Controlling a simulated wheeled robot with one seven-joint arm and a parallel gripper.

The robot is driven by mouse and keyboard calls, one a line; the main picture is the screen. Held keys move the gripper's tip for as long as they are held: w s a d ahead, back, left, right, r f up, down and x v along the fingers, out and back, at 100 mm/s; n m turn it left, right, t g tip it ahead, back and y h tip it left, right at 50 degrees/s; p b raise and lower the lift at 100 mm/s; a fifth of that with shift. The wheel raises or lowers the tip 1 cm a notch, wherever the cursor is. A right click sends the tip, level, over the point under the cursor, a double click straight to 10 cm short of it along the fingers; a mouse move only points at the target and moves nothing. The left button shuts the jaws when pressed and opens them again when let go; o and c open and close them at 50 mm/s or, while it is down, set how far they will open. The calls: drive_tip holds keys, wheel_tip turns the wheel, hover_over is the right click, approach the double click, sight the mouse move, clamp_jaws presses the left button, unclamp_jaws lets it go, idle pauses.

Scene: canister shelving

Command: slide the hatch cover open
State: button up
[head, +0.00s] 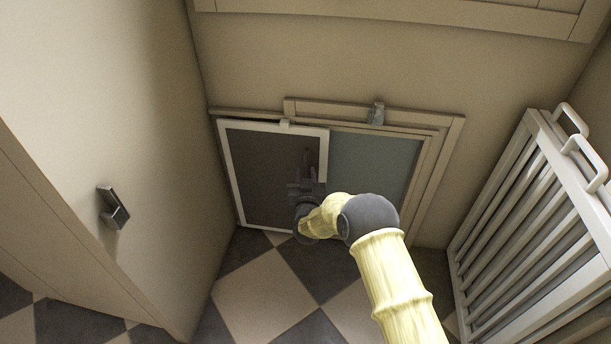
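The hatch cover (263,165) is a dark panel in a white frame, low on the back wall. It stands over the left part of the hatch, and a grey-blue area (372,167) shows to its right inside the beige hatch frame (440,165). My gripper (308,162) is in front of the cover near its right edge, at the end of my pale yellow arm. The fingers are dark against the dark panel. I cannot tell whether they touch the cover or are open or shut. My wrist hides the lower right of the cover.
A grey metal latch (376,113) sits on the top of the hatch frame. A white slatted rack (530,215) with handles stands at the right. A pale wall or door (90,130) with a dark handle (113,208) stands at the left. Checkered floor (265,296) lies between.

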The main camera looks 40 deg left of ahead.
drive_tip(key=p+v, duration=0.7)
drive_tip(key=v, duration=1)
drive_tip(key=shift+d, duration=0.2)
drive_tip(key=shift+s, duration=0.1)
